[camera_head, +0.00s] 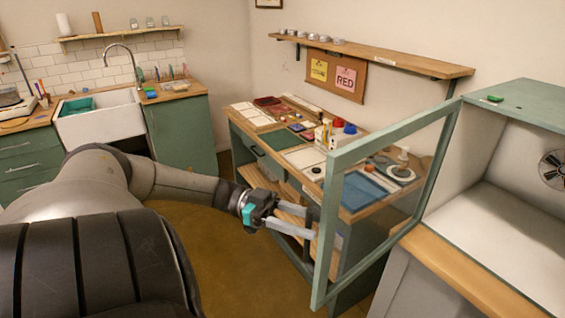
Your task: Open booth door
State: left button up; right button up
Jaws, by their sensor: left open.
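The booth (512,104) is a green-topped cabinet at the right with a pale interior. Its door, a green frame (393,133) around a clear pane, stands swung out from the booth, so the booth's front is open. My left gripper (312,223) is open, with its fingers pointing at the door's free outer upright. The fingertips are beside or at that upright; I cannot tell whether they touch it. No object shows between the fingers. My right gripper is out of view.
A wooden worktable (262,128) with papers, pigments and small jars stands behind the door. A shelf (375,56) hangs above it. A sink (100,124) and green cabinets (181,135) are at the left. The brown floor (222,250) is clear below my arm.

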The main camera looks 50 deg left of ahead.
pick_arm(q)
jog(key=b+v, duration=0.4)
jog(key=v, duration=1)
jog(key=shift+s+a, duration=0.15)
jog(key=shift+a, duration=0.15)
